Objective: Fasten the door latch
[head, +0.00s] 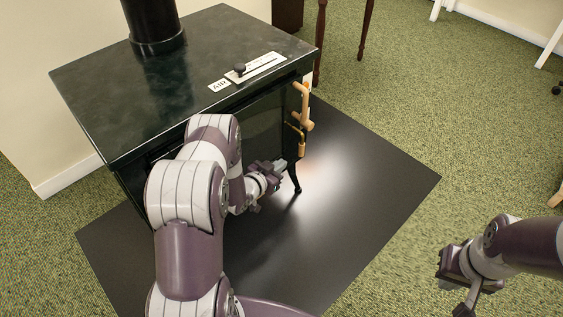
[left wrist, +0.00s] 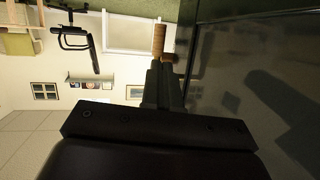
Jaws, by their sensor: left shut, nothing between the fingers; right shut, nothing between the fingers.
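The black stove door (head: 252,128) is on the front of the stove and looks flush with it, partly hidden by my left arm. A wooden-handled latch (head: 303,106) sits at the door's right edge, with a second, lower brass-coloured handle (head: 299,140) beneath it. My left gripper (head: 281,164) is shut and empty in front of the door, a little below the lower handle. In the left wrist view, its closed fingers (left wrist: 165,88) point toward a wooden handle (left wrist: 158,40); contact cannot be told. My right gripper (head: 462,303) is shut and empty at lower right, away from the stove.
The stove's dark top (head: 180,85) carries a black flue pipe (head: 152,20) and an air slider plate (head: 255,67). A black floor mat (head: 365,170) lies under the stove. Wooden furniture legs (head: 320,40) stand behind.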

